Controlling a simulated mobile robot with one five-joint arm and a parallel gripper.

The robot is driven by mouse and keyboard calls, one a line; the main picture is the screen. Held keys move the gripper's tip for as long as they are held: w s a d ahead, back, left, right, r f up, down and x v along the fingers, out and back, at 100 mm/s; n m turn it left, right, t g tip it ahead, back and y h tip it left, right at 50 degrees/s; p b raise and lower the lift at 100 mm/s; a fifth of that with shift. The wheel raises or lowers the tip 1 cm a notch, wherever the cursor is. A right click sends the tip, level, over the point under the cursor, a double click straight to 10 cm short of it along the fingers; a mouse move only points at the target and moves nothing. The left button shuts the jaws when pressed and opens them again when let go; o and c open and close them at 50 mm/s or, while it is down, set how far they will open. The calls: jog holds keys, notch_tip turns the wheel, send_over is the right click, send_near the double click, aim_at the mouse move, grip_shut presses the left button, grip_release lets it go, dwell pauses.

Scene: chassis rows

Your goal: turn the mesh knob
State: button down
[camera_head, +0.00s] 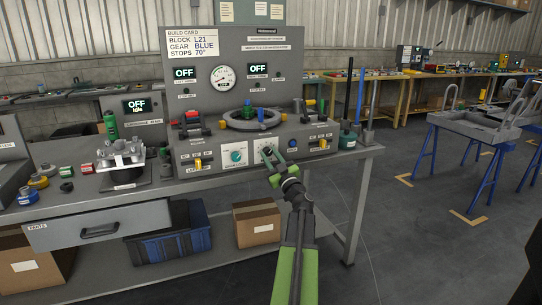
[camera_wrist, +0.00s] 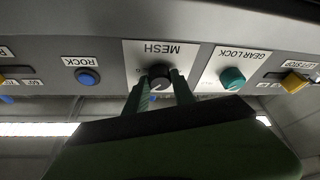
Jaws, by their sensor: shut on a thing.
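The mesh knob (camera_wrist: 159,77) is a round black knob with a pale pointer line, on a light plate marked MESH. The wrist view shows it upside down. My gripper (camera_wrist: 160,88) has one finger on each side of the knob and is shut on it. In the head view my gripper (camera_head: 272,162) reaches the front panel of the grey machine (camera_head: 215,160) from the right front. There the fingers mostly hide the knob.
The teal gear lock knob (camera_head: 236,156) sits left of the mesh plate in the head view. The blue ROCK button (camera_wrist: 88,77) and yellow stop levers (camera_head: 198,164) are on the same panel. A clamp fixture (camera_head: 122,158) stands left on the bench.

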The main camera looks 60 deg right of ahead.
jog(key=n+y+p, duration=0.1)
jog(key=n, duration=0.1)
jog(key=n+y, duration=0.1)
jog(key=n, duration=0.2)
jog(key=shift+s+d+r+p, duration=0.15)
jog(key=shift+d+r+p, duration=0.05)
jog(key=shift+p, duration=0.15)
jog(key=n+y+p, duration=0.1)
jog(key=n, duration=0.2)
jog(key=n+y+p, duration=0.1)
jog(key=n+p, duration=0.1)
jog(key=shift+r+n+y, duration=0.2)
jog(key=shift+n+y, duration=0.2)
jog(key=n+p, duration=0.1)
jog(key=n, duration=0.1)
jog(key=n+g+y+p, duration=0.1)
jog(key=n+p, duration=0.1)
jog(key=shift+r+n+y, duration=0.1)
jog(key=shift+n+y, duration=0.2)
jog(key=shift+n+g+p, duration=0.7)
jog(key=shift+n+p, duration=0.5)
jog(key=shift+n, duration=0.1)
jog(key=c, duration=1.1)
grip_release()
jog(key=shift+o, duration=0.2)
